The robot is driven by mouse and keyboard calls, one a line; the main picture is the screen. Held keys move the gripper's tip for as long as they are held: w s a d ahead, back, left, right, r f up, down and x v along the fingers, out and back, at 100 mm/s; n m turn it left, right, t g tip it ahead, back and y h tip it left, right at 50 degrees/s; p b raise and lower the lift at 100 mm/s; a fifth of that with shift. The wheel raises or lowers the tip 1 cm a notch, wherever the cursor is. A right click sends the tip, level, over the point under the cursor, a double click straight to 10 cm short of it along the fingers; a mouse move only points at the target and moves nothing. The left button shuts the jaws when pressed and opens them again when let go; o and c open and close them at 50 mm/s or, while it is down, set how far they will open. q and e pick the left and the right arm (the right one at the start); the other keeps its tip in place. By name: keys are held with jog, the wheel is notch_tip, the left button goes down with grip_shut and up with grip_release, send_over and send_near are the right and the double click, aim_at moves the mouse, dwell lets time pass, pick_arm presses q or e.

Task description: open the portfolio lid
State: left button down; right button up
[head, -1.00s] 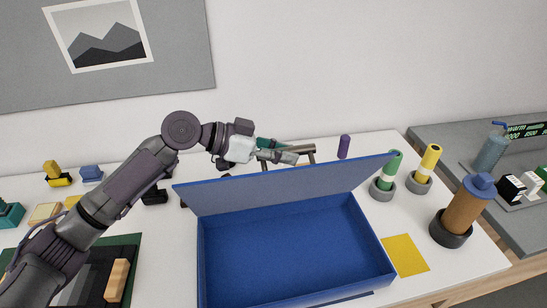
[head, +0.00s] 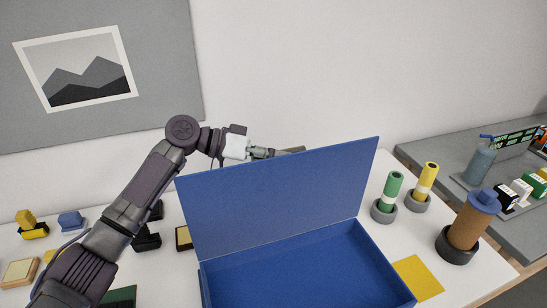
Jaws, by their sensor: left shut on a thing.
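The blue portfolio (head: 310,265) lies on the white table with its shallow box open to view and empty where it shows. Its lid (head: 275,200) stands raised along the back side, steeply tilted, its inner face towards me. My left gripper (head: 276,153) is at the middle of the lid's top edge, reaching in from the left behind the lid. It is shut on the lid edge; its fingertips are partly hidden there. The front of the box is cut off by the picture's bottom. My right gripper does not show.
Green (head: 390,190) and yellow (head: 426,180) tubes stand in grey holders at the right, near a brown bottle (head: 468,222). A yellow square (head: 417,277) lies beside the box. Small items, including a blue one (head: 71,221), lie at the left.

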pick_arm(q)
jog(key=c, duration=1)
grip_release()
jog(key=v, duration=1.2)
jog(key=shift+a, duration=0.1)
